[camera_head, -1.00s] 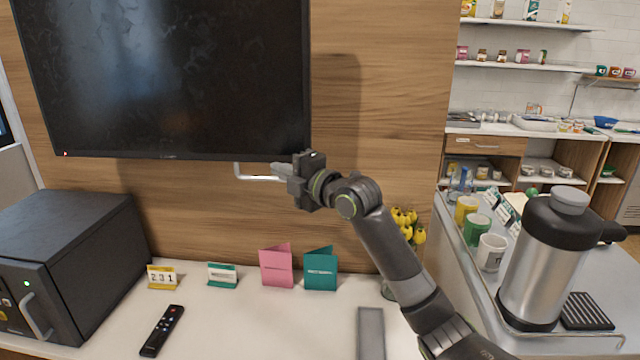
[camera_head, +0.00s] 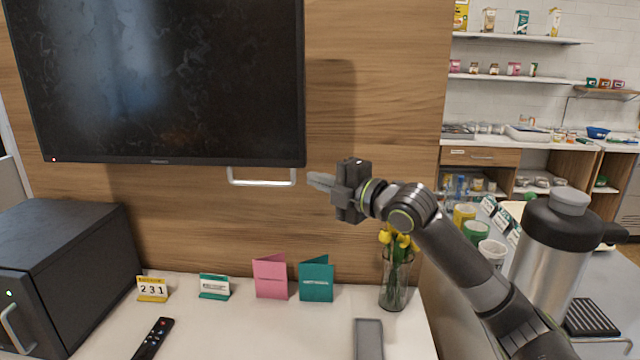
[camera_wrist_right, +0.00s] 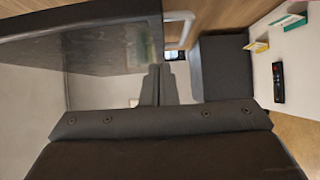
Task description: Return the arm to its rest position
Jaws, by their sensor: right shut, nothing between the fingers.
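My right arm (camera_head: 465,262) comes in from the lower right of the head view. Its gripper (camera_head: 322,181) is shut and empty, pointing left in front of the wood panel. The fingers are also seen closed together in the right wrist view (camera_wrist_right: 158,86). A white handle bar (camera_head: 262,182) under the TV (camera_head: 160,80) is left of the fingertips, with a gap between them in the picture. The handle also shows in the right wrist view (camera_wrist_right: 180,17). My left gripper is not in view.
Below the arm, a white counter (camera_head: 225,325) holds a remote (camera_head: 153,339), a calendar (camera_head: 152,289), a pink card (camera_head: 271,277), a teal card (camera_head: 316,279), a grey tray (camera_head: 369,340) and yellow flowers in a vase (camera_head: 395,280). A dark cabinet (camera_head: 75,270) stands left; a steel jug (camera_head: 548,255) stands right.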

